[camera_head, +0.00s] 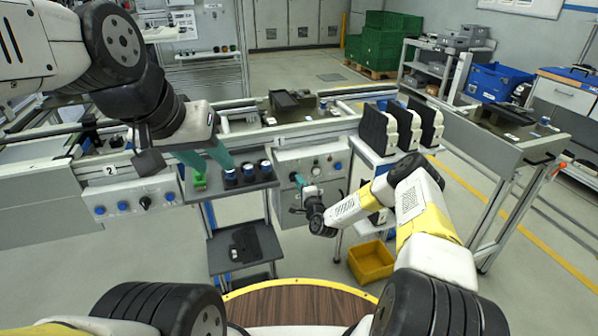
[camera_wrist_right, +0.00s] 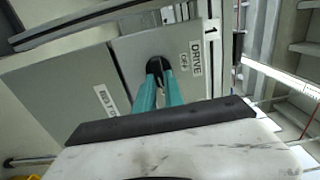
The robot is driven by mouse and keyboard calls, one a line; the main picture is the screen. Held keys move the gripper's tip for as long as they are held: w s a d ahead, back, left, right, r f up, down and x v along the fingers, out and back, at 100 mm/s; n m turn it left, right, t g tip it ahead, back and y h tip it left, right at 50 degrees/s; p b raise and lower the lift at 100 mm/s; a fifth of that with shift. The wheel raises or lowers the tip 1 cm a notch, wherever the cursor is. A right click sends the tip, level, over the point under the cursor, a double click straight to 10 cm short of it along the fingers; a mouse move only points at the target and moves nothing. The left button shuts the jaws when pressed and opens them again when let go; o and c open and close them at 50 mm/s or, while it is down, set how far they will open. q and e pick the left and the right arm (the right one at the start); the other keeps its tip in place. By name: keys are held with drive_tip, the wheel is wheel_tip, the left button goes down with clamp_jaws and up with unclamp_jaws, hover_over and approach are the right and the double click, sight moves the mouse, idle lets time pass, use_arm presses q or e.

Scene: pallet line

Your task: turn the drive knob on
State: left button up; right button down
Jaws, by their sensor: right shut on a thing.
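The drive knob (camera_wrist_right: 154,64) is black and sits on a grey panel face beside a "DRIVE" label in the right wrist view. My right gripper (camera_wrist_right: 158,78) has its teal fingers closed around this knob. In the head view my right gripper (camera_head: 299,181) reaches the front of the grey control panel (camera_head: 333,158), and the knob is mostly hidden there. The knob's exact angle is hard to tell. My left gripper (camera_head: 207,161) hangs at the upper left with its teal fingers apart, above a small tray.
Another panel (camera_head: 133,204) with blue buttons and a black knob is at left. Black-and-white cases (camera_head: 390,128) stand right of my right gripper. A yellow bin (camera_head: 371,262) is below.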

idle(0.5)
drive_tip(key=c, duration=1.4)
unclamp_jaws()
drive_tip(key=shift+c, duration=0.2)
drive_tip(key=v, duration=0.8)
drive_tip(key=shift+w, duration=0.1)
